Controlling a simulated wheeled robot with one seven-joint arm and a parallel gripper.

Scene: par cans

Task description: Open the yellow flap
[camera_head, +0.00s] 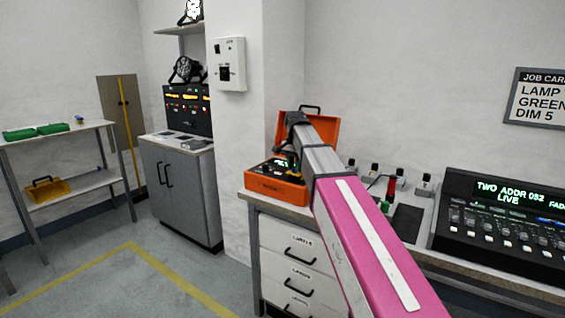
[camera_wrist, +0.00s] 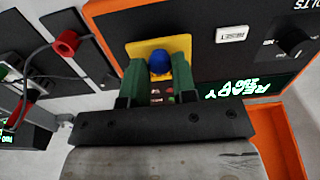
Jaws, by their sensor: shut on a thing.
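The yellow flap (camera_wrist: 134,46) is in the wrist view, on the dark panel of an open orange case. A blue knob (camera_wrist: 159,64) sits on the flap. My gripper (camera_wrist: 160,72) has its two green fingers either side of the blue knob, shut on it. Some small reddish parts show between the fingers, below the knob. The fingers hide the flap's lower part, and I cannot tell how far it stands open. In the head view the orange case (camera_head: 273,188) is on the bench, and my arm reaches over it and hides the flap.
Beside the flap are a white RESET button (camera_wrist: 233,34), a black knob (camera_wrist: 293,41) and a lit green READY display (camera_wrist: 243,88). A red ring-shaped part (camera_wrist: 67,43) with a cable lies left. A lighting console (camera_head: 505,225) stands on the bench at right.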

